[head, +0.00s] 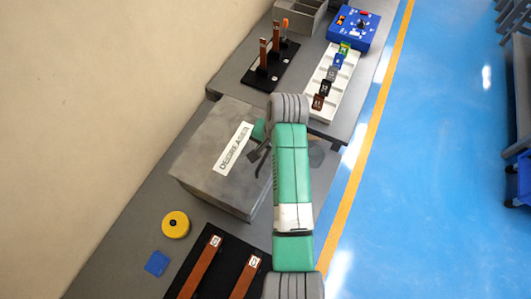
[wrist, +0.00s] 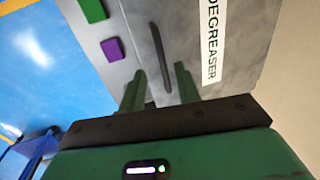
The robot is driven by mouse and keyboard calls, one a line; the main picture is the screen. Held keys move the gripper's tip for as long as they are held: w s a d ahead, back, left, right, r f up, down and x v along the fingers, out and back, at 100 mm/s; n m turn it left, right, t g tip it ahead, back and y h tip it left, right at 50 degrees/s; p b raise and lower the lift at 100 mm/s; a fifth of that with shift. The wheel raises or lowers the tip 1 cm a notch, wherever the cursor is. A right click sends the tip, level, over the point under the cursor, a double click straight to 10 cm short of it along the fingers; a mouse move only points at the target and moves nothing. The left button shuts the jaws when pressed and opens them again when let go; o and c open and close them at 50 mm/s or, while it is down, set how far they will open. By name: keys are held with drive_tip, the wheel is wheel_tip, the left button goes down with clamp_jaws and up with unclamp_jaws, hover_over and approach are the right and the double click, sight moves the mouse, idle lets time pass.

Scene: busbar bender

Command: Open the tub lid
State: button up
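The grey tub (head: 200,182), labelled DEGREASER, stands on the bench at the middle left of the head view, with its lid (head: 215,128) down. The lid also fills much of the wrist view (wrist: 190,30). A thin dark bar, which looks like the lid handle (wrist: 157,45), lies on it beside the white label. My gripper (wrist: 160,82) is open, its two green fingers apart, with the near end of the bar between the fingertips in the picture. I cannot tell whether they touch it. In the head view my arm hides part of the tub's right side.
A green square (wrist: 92,10) and a purple square (wrist: 112,48) show left of the bar in the wrist view. A yellow round object (head: 175,225), a blue block (head: 157,263) and a black board (head: 218,270) lie nearer. A white tray (head: 322,108) stands beyond.

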sight(263, 160)
drive_tip(key=f, duration=0.3)
drive_tip(key=a+f, duration=0.1)
drive_tip(key=shift+w+f, duration=0.25)
drive_tip(key=shift+f, duration=0.05)
clamp_jaws()
